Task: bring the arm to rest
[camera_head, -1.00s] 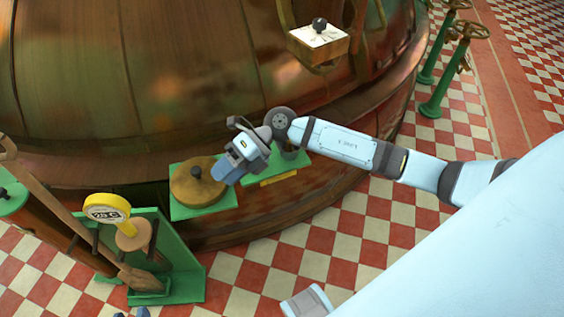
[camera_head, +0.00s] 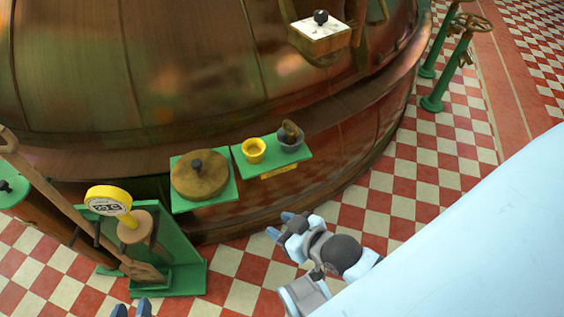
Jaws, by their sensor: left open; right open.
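My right gripper (camera_head: 280,225) is open and empty. It hangs over the checkered floor, in front of the copper kettle's base, with its folded arm behind it at the lower right. My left gripper (camera_head: 131,310) shows only as two blue fingertips at the bottom edge. They stand apart with nothing seen between them, and the rest of it is out of frame.
The copper kettle (camera_head: 180,70) fills the back. Green shelves at its base hold a round wooden lid (camera_head: 199,178), a yellow cup (camera_head: 253,151) and a grey cup (camera_head: 291,138). A green stand (camera_head: 185,265) with a yellow gauge (camera_head: 108,200) is at left. Green valve posts (camera_head: 441,88) stand at right.

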